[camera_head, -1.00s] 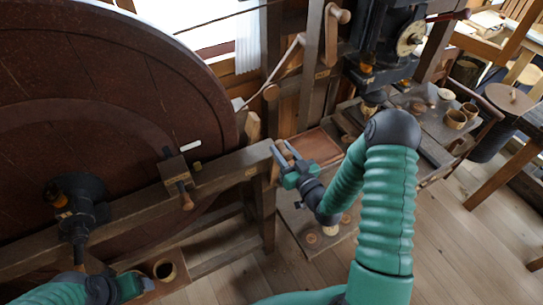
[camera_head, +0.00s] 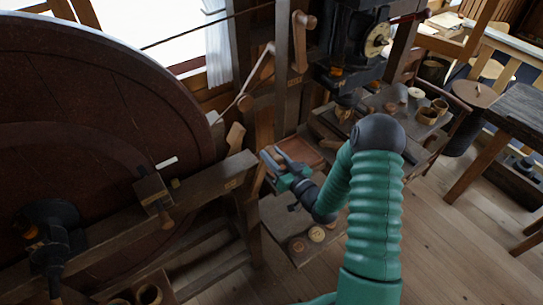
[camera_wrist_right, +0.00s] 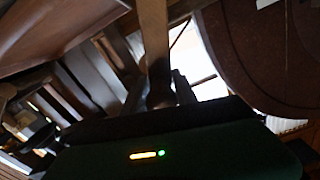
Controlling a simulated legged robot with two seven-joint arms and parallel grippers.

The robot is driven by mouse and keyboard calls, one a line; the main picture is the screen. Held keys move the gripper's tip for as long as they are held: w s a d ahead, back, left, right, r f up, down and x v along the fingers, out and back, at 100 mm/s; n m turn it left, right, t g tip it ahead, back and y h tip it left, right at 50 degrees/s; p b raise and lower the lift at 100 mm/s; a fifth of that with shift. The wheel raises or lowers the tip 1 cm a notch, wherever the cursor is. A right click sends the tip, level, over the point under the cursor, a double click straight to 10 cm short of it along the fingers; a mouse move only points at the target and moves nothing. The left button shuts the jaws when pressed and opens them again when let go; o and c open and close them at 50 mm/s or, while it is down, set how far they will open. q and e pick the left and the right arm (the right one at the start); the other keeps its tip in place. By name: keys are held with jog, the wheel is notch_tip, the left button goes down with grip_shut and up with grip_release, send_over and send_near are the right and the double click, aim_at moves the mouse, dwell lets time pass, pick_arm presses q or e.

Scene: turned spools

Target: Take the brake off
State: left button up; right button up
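The big dark red-brown wheel (camera_head: 90,120) fills the left of the head view. A wooden beam (camera_head: 205,187) runs in front of it, with a small block and peg (camera_head: 153,195) on it. A slim upright wooden lever, which I take for the brake (camera_head: 259,178), stands by the beam's right end. My right gripper (camera_head: 274,158) is at its top, fingers on both sides and apparently shut on it. In the right wrist view the wooden bar (camera_wrist_right: 155,45) runs between my dark fingers. The wheel's edge (camera_wrist_right: 245,55) shows there too. My left gripper is out of view.
A low shelf with round wooden discs (camera_head: 316,234) lies below my right arm. A bench with cups (camera_head: 428,114) and a dark machine (camera_head: 355,45) stand behind. A crank handle (camera_head: 302,20) sits above the gripper.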

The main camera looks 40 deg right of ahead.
jog(key=o, duration=0.4)
jog(key=shift+d+f, duration=0.15)
jog(key=shift+c, duration=0.2)
jog(key=shift+d, duration=0.15)
jog(key=s, duration=1.6)
jog(key=shift+s, duration=0.4)
jog(key=shift+f, duration=0.1)
